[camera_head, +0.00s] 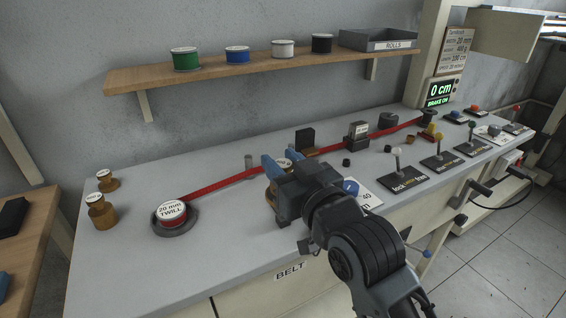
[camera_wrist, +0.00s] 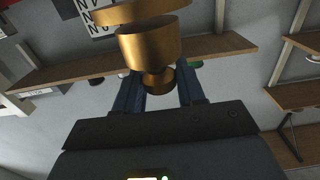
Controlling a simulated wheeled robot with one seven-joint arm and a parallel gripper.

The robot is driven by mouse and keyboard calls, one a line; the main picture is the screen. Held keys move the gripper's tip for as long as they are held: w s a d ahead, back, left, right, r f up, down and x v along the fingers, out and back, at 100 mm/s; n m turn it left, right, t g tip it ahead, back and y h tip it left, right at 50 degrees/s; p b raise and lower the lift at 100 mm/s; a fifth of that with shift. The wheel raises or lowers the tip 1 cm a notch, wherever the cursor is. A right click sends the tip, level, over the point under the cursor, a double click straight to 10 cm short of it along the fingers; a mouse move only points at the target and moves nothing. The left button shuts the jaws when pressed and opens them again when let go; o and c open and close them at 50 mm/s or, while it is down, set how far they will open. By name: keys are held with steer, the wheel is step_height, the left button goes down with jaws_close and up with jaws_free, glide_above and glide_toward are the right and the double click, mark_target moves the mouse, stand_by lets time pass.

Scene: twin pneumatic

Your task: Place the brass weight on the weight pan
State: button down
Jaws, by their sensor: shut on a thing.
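My gripper (camera_head: 277,170) is over the middle of the grey bench in the head view. Its blue fingers (camera_wrist: 158,96) are shut on the knob of a brass weight (camera_wrist: 150,48) in the wrist view, which looks upside down. In the head view only the weight's pale labelled top (camera_head: 283,163) shows between the fingers. A wider brass disc (camera_wrist: 128,14) lies beyond the weight's body in the wrist view. I cannot tell whether it is the weight pan or part of the weight, or whether they touch. No weight pan is clear in the head view.
Two brass weights (camera_head: 102,212) (camera_head: 107,180) stand at the bench's left. A red belt runs from the twill roll (camera_head: 172,213) past my gripper. A black block (camera_head: 304,140) and labelled block (camera_head: 357,133) stand behind; levers (camera_head: 397,162) are to the right. The front left bench is clear.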

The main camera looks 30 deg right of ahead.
steer(key=shift+f+b, duration=0.4)
steer(key=shift+f, duration=0.15)
